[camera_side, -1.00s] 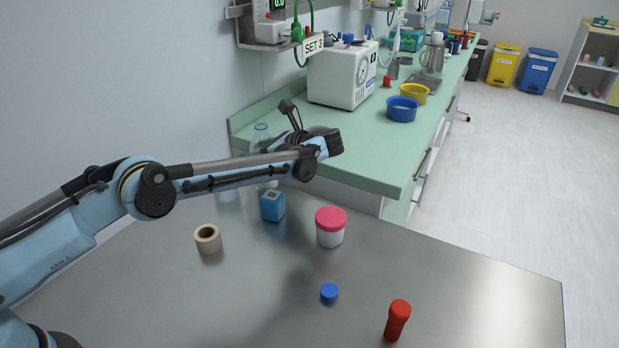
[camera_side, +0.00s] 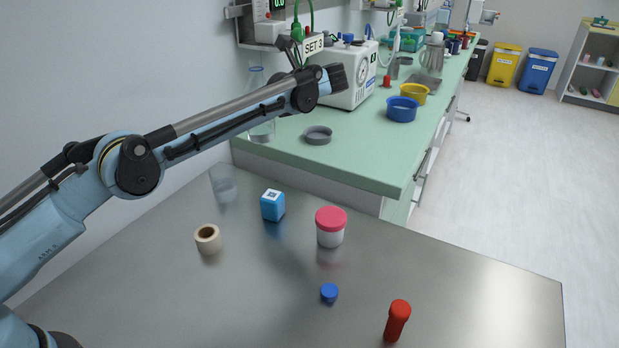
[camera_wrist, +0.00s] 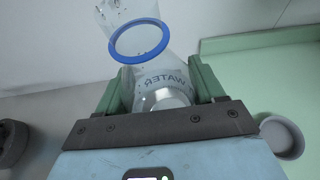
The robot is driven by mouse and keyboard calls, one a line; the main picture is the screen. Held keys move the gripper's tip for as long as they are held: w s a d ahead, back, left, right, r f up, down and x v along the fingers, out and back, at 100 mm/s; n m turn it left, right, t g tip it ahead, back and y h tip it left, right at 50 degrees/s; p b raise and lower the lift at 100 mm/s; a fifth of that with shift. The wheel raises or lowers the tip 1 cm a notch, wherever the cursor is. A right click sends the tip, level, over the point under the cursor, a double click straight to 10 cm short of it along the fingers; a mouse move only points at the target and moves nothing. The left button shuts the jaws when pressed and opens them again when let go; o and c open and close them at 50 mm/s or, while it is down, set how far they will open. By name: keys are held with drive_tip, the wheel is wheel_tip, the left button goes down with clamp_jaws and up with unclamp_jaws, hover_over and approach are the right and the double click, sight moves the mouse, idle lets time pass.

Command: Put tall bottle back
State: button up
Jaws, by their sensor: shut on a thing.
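The tall clear bottle (camera_side: 263,132) has a blue ring at its top and stands upright behind my arm in the side view. Its lower end shows near the left corner of the green counter; I cannot tell whether it touches it. In the wrist view the bottle (camera_wrist: 160,76), with WATER lettering, is between the green fingers of my gripper (camera_wrist: 163,85), which is shut on it. The fingers are hidden behind my arm in the side view. A grey round dish (camera_side: 317,135) lies on the counter (camera_side: 365,155), right of the bottle.
The steel table (camera_side: 440,275) holds a clear cup (camera_side: 222,184), blue cube (camera_side: 272,205), tan roll (camera_side: 208,239), pink-lidded jar (camera_side: 330,227), blue cap (camera_side: 329,293) and red tube (camera_side: 397,320). A white machine (camera_side: 345,85) and blue bowl (camera_side: 402,109) stand on the counter.

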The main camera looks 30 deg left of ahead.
drive_tip(key=s+d+r+m+t, duration=0.25)
drive_tip(key=s+d, duration=0.25)
drive_tip(key=d, duration=0.4)
drive_tip(key=s+d+r+m+t, duration=0.2)
drive_tip(key=s+d+t, duration=0.15)
drive_tip(key=d, duration=0.55)
drive_tip(key=s+d+f+m+t+h, duration=0.1)
drive_tip(key=s+d+m+t+h, duration=0.1)
drive_tip(key=s, duration=0.7)
drive_tip(key=s+d+f+m+t+h, duration=0.1)
drive_tip(key=s+f+m+t+h, duration=0.15)
drive_tip(key=s, duration=0.75)
drive_tip(key=shift+g+y, duration=0.35)
drive_tip(key=shift+w+a+f, duration=1.25)
drive_tip(key=shift+w+f, duration=0.3)
drive_tip(key=shift+f, duration=0.95)
drive_tip(key=shift+w+a+f, duration=1.3)
drive_tip(key=shift+w+f, duration=0.25)
drive_tip(key=shift+f, duration=0.9)
drive_tip(key=shift+w+a+f, duration=1.25)
drive_tip(key=shift+w+f, duration=0.3)
drive_tip(key=shift+f, duration=0.95)
